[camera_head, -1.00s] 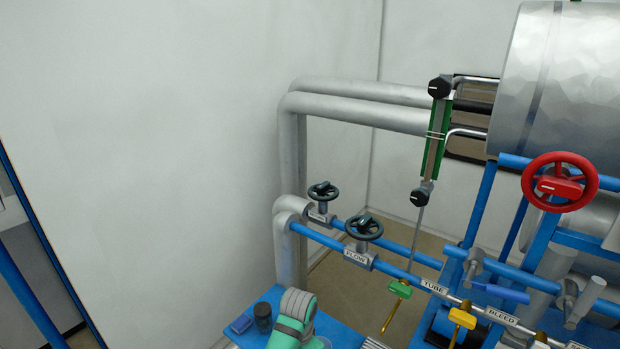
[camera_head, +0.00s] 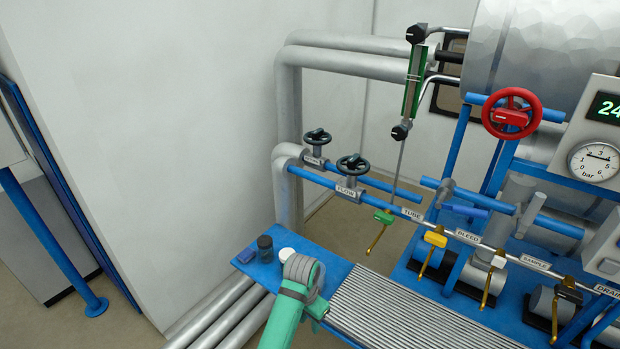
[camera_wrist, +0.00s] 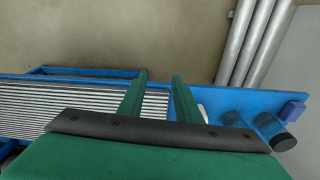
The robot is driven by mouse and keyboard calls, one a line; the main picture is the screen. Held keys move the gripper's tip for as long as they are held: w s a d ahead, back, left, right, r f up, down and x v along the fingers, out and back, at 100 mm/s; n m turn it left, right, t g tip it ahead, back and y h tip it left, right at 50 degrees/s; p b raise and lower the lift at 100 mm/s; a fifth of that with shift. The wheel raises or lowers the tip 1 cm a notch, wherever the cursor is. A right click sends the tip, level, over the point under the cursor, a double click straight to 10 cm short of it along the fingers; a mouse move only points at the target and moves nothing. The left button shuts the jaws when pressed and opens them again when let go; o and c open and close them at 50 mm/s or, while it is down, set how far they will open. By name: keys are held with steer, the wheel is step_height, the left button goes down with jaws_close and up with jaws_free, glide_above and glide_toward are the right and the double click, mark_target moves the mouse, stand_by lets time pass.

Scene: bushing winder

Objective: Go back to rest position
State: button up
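My gripper shows in the wrist view as two green fingers (camera_wrist: 161,76) held apart, with nothing between them. They point out over the blue-edged bench, above its ribbed grey top. In the head view my teal and grey arm is at the bottom centre, over the left part of the blue bench (camera_head: 338,262). The fingertips cannot be made out clearly there.
A dark jar (camera_head: 265,248), a small blue box (camera_head: 247,255) and a white round item (camera_head: 287,254) are by my arm. Blue pipes with black handwheels (camera_head: 353,165) and labelled valves run behind. A red handwheel (camera_head: 511,114) is at right.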

steer(key=s+d+f+n+t+h, duration=0.1)
steer(key=d+f+t+h, duration=0.1)
steer(key=d, duration=0.6)
steer(key=s+d+f+n+t+h, duration=0.1)
steer(key=s+d+f+t+h, duration=0.15)
steer(key=d, duration=0.55)
steer(key=s+d+f+n+t, duration=0.2)
steer(key=s+d+n+t, duration=0.15)
steer(key=s, duration=0.25)
steer(key=s+a+r+n+t+y, duration=0.2)
steer(key=s+a, duration=0.3)
steer(key=s, duration=0.4)
steer(key=s+a+r+n+t+y, duration=0.1)
steer(key=s+a+n+t+y, duration=0.1)
steer(key=s+a, duration=0.5)
steer(key=s+a+r+t, duration=0.1)
steer(key=s+a+r, duration=0.2)
steer(key=s+r, duration=0.3)
steer(key=s+a+r+m+t+y, duration=0.1)
steer(key=s+a+r, duration=0.3)
steer(key=s+r, duration=0.3)
steer(key=shift+s+a+t, duration=0.2)
steer(key=shift+s+t, duration=0.2)
steer(key=shift+s, duration=0.6)
steer(key=shift+s+d+r, duration=0.1)
steer(key=shift+r, duration=0.05)
